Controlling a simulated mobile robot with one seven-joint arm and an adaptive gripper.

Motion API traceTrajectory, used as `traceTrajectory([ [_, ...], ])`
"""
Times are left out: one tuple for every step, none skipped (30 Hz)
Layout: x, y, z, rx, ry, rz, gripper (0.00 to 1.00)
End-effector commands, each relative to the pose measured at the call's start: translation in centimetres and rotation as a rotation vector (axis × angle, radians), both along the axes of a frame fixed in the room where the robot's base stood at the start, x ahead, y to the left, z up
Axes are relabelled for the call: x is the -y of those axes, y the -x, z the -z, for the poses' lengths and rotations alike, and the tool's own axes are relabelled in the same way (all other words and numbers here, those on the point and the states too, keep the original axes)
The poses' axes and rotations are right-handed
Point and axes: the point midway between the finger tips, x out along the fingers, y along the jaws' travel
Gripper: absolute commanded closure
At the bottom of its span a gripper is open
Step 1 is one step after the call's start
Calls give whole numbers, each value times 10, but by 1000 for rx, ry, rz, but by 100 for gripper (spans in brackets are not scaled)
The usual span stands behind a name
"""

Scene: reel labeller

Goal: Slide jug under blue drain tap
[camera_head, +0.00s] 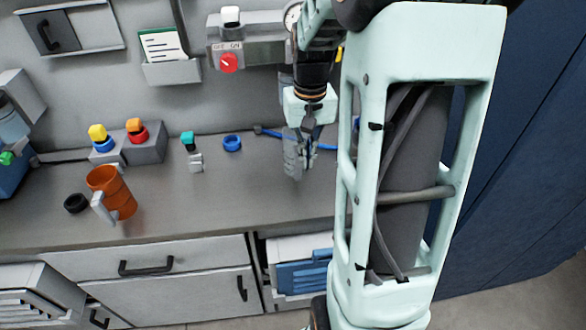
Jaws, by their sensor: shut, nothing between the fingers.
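An orange jug (118,192) with a pale grey handle stands upright on the grey counter at the left, near its front edge. My gripper (295,172) is shut and empty above the counter, well to the right of the jug and apart from it. No blue tap shows clearly over the jug.
A black ring (76,203) lies left of the jug. Behind it is a grey block (146,150) with coloured knobs. A teal-topped part (189,141) and a blue ring (232,143) stand farther right. A red switch (229,63) is on the wall.

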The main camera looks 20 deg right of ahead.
Motion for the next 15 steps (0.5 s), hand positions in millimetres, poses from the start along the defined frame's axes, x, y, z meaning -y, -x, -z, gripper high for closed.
traceTrajectory([
  [0,1,4,-3,-1,0,100],
  [0,1,7,-4,-1,0,100],
  [0,1,13,-5,-1,0,100],
  [0,1,18,-6,-2,0,100],
  [0,2,23,-7,-3,0,100],
  [0,2,30,-7,-3,1,100],
  [0,2,37,-7,-3,1,100],
  [0,2,43,-8,-3,1,100],
  [-1,2,52,-8,-3,1,100],
  [-1,2,59,-8,-3,1,100],
  [-1,2,65,-8,-3,1,100],
  [-1,2,75,-8,-3,1,100],
  [-1,2,81,-7,-3,0,100],
  [-1,2,87,-8,-3,0,100],
  [-1,1,95,-6,-1,0,100],
])
